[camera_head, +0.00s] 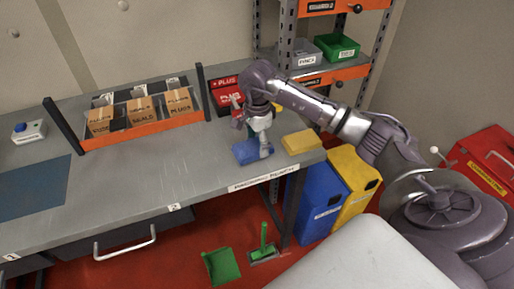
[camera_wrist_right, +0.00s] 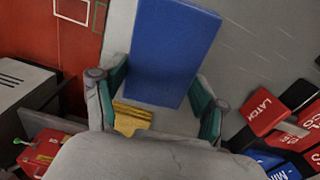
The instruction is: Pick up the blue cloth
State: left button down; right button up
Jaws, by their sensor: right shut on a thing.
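The blue cloth (camera_head: 245,152) is a folded, block-like piece at the right end of the grey workbench (camera_head: 150,185). My right gripper (camera_head: 262,146) reaches down over it from above and is shut on it. In the right wrist view the blue cloth (camera_wrist_right: 172,50) lies between the two green-padded fingers (camera_wrist_right: 160,97). I cannot tell whether it touches the bench or is slightly raised. A yellow cloth (camera_head: 302,141) lies just to its right on the bench. My left gripper is not in view.
An orange rack with cardboard boxes (camera_head: 142,110) stands at the back of the bench. Red boxes (camera_head: 226,93) stand behind the cloth. Blue and yellow bins (camera_head: 320,200) stand on the floor by the bench's right end.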

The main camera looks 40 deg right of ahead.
jog(key=shift+w+r, duration=0.1)
jog(key=shift+r, duration=0.8)
jog(key=s+d+r+b, duration=0.3)
jog(key=s+d+r, duration=0.3)
jog(key=d, duration=0.4)
jog(key=shift+r, duration=0.5)
jog(key=shift+s, duration=0.1)
